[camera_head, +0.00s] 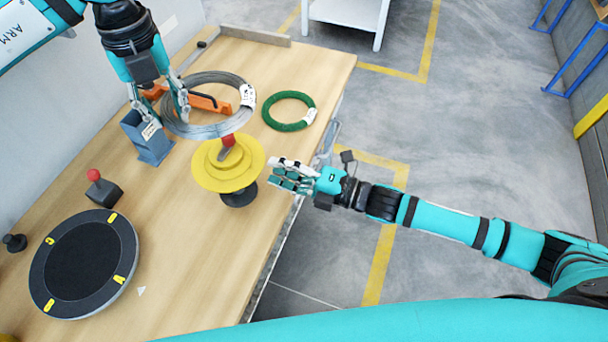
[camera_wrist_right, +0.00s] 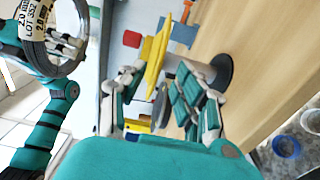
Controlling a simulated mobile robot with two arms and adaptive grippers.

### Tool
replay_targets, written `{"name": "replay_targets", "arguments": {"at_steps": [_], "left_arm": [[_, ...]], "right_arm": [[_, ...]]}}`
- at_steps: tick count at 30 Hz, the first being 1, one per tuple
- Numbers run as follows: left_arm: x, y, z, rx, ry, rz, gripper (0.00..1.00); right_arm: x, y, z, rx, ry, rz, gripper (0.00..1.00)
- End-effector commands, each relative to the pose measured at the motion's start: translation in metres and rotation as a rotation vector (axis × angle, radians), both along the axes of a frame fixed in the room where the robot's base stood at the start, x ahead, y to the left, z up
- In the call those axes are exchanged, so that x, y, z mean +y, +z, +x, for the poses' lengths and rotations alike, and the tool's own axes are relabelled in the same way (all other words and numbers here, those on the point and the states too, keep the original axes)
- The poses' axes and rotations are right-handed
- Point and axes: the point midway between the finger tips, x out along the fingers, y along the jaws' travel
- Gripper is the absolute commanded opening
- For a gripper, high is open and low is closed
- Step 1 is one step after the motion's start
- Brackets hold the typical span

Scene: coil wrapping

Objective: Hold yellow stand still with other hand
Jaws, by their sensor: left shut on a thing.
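The yellow stand (camera_head: 212,180) is a yellow disc on a dark round base, with a red piece at its top, near the table's right edge. In the right wrist view its disc (camera_wrist_right: 154,66) is edge-on, beyond my fingertips. My right gripper (camera_head: 283,177) is open and empty just right of the stand; in its wrist view the fingers (camera_wrist_right: 158,82) are apart, with no clear contact with the stand. My left gripper (camera_head: 168,112) is shut on the grey wire coil (camera_head: 238,119), which is held behind the stand and has a white tag.
A green coil (camera_head: 268,112) lies at the table's right edge. A blue-grey holder (camera_head: 153,149) and an orange piece (camera_head: 205,103) are near the left gripper. A black turntable (camera_head: 80,258) and a red-knobbed box (camera_head: 105,192) are at front left. Bare wood lies between turntable and stand.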

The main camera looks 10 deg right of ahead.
Motion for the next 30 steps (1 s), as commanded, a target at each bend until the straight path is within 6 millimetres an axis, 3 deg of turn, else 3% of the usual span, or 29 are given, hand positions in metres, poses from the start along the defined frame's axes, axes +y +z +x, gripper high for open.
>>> {"name": "replay_targets", "arguments": {"at_steps": [9,20,28,30], "left_arm": [[0.000,0.001,0.000,-0.003,0.000,-0.002,0.00],[0.000,0.001,0.000,-0.003,0.000,-0.002,0.00],[0.000,0.001,0.000,-0.003,0.000,-0.002,0.00],[0.000,0.001,0.000,-0.003,0.000,-0.002,0.00]], "right_arm": [[0.032,0.000,0.019,0.001,-0.002,0.000,0.33],[0.036,0.000,0.021,0.002,-0.001,-0.001,0.33],[0.036,0.000,0.021,0.002,-0.001,-0.001,0.00],[0.036,-0.001,0.021,0.002,-0.002,-0.001,0.00]]}}
